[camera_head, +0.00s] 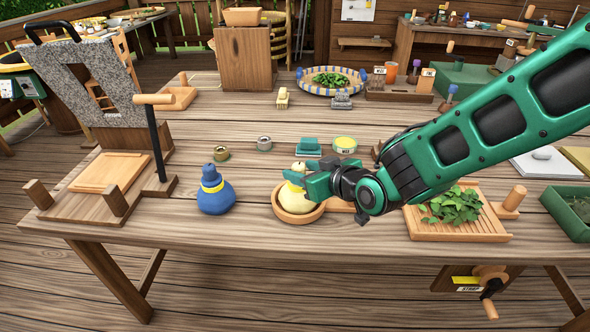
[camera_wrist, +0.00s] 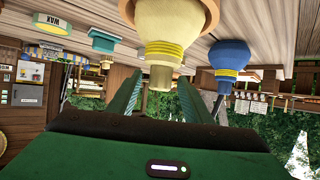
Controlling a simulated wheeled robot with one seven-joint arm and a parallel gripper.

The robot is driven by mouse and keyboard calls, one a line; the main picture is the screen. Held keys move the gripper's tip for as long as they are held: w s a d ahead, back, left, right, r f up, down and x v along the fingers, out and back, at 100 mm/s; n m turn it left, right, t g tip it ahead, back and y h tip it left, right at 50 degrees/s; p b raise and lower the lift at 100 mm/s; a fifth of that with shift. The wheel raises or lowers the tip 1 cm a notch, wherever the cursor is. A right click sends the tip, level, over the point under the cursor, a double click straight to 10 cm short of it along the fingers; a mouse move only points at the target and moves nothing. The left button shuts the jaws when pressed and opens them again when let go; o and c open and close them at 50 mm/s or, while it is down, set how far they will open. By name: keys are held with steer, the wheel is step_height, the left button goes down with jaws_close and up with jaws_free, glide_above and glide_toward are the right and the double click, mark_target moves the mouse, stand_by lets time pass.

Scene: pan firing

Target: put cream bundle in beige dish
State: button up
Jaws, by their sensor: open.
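The cream bundle (camera_head: 296,202), with a yellow band at its neck, sits upright in the round beige-brown dish (camera_head: 300,218) near the table's front edge. My gripper (camera_head: 300,180) is at the bundle's top, coming in from the right and hiding part of its neck. In the wrist view, which is upside down, the cream bundle (camera_wrist: 167,20) rests in the dish (camera_wrist: 212,8). Its top knot shows between my two green fingers (camera_wrist: 160,92), which are apart with a gap on each side. Whether a finger touches the knot cannot be told.
A blue bundle (camera_head: 216,197) stands just left of the dish. A slatted tray of green leaves (camera_head: 458,236) is to the right. A wax tin (camera_head: 345,145) and a teal block (camera_head: 308,147) lie behind. A framed stone slab (camera_head: 85,75) stands at the left.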

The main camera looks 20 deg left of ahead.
steer(key=v, duration=1)
steer(key=shift+d, duration=0.1)
steer(key=w+d+f+m+g+h, duration=0.1)
steer(key=w+d+m+h, duration=0.2)
steer(key=d, duration=1.2)
steer(key=w+d+f+m+h, duration=0.1)
steer(key=d+m+h, duration=0.35)
steer(key=d, duration=1.05)
steer(key=s+d+m+g+h, duration=0.25)
steer(key=s+d, duration=0.45)
steer(key=d, duration=0.5)
steer(key=s+d+m+g, duration=0.2)
steer(key=s+d+m, duration=0.1)
steer(key=s, duration=0.6)
steer(key=s+d+m+g, duration=0.2)
steer(key=s+d+m, duration=0.1)
steer(key=s, duration=0.6)
steer(key=shift+d+r+m+g, duration=0.35)
steer(key=shift+d+r, duration=0.1)
steer(key=shift+d, duration=0.45)
